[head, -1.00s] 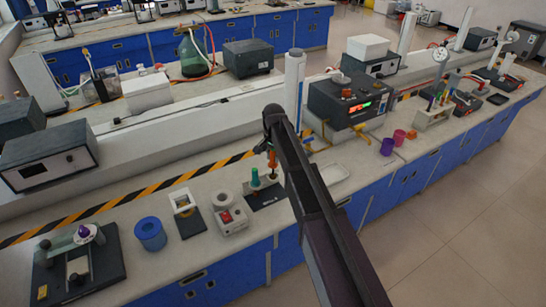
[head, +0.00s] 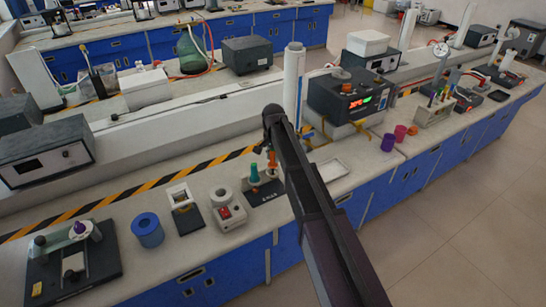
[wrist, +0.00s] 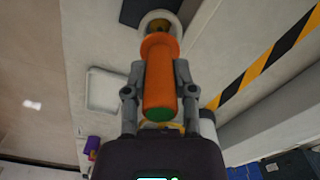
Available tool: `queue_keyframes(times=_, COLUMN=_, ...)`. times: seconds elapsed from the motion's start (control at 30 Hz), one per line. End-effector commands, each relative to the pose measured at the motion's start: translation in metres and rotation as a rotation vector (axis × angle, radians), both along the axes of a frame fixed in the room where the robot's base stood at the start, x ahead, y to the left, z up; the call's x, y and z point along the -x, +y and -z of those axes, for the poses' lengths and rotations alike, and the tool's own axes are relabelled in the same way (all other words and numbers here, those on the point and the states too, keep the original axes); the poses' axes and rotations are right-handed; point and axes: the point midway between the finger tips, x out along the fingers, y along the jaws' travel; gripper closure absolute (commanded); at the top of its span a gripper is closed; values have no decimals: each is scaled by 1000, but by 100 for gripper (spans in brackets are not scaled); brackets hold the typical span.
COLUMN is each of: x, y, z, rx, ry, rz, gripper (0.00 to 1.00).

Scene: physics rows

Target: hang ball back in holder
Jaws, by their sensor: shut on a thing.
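My gripper (wrist: 160,82) is shut on an orange handle (wrist: 159,58) with a green end, in the wrist view. Its two fingers press the handle from both sides. Beyond the handle's far end is a pale, rounded ring shape (wrist: 146,20) with a dark and yellowish middle; I cannot tell whether the ball shows there. In the head view the orange handle (head: 272,161) shows just left of my arm, above a small dark-based stand (head: 262,196). A green-handled piece (head: 254,174) stands upright on that stand. My arm hides the gripper's fingers there.
Left of the stand are a white device with red switches (head: 230,213), a blue cup (head: 147,231) and a black-based apparatus (head: 70,268). A tall white cylinder (head: 293,85) rises behind my arm. An empty pale tray (head: 331,169) lies to the right.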

Motion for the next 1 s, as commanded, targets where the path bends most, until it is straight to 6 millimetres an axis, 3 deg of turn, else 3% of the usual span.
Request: queue_keyframes(times=1.0, x=0, y=1, z=15, rx=0, ry=0, rz=-1, gripper=100)
